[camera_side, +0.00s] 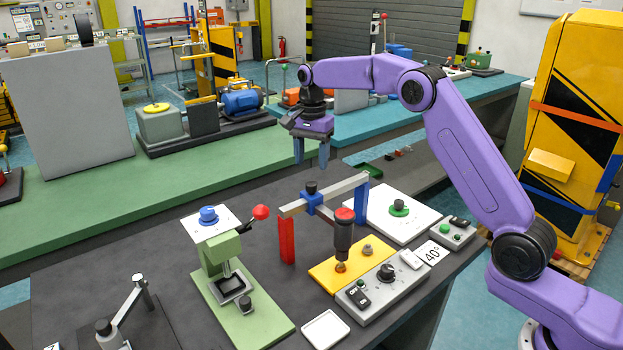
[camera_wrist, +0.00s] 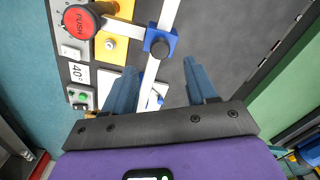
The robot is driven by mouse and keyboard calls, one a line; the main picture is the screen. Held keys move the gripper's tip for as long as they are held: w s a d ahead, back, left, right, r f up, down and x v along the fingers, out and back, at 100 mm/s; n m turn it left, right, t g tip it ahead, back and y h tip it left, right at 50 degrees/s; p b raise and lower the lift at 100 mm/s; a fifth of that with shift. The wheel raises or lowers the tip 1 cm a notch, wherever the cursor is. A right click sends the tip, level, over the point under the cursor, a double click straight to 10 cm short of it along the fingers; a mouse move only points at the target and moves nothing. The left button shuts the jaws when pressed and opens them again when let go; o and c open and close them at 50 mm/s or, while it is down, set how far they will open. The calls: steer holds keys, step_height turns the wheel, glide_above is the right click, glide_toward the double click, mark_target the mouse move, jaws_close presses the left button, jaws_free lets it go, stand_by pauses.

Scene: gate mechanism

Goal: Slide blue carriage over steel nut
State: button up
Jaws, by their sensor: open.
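The blue carriage (camera_side: 312,204) sits on the grey beam (camera_side: 346,189) of a gate with a red and a blue post. It has a black knob on top. In the wrist view the carriage (camera_wrist: 161,42) is ahead of the fingers. A bar runs from it toward a black cylinder (camera_side: 343,240) with a red PUSH cap. The cylinder stands above a brass-coloured nut (camera_side: 340,267) on the yellow plate (camera_side: 325,276). The steel nut (camera_side: 367,250) is beside it, uncovered; the wrist view also shows it (camera_wrist: 109,44). My gripper (camera_side: 311,160) is open and empty, above the carriage, not touching it.
A grey control box (camera_side: 385,292) with a black knob lies in front of the yellow plate. A green press (camera_side: 235,285) with a red ball lever stands left of the gate. A white panel (camera_side: 398,213) with a green knob lies behind right.

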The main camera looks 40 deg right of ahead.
mark_target(312, 183)
steer(key=shift+f, duration=3.1)
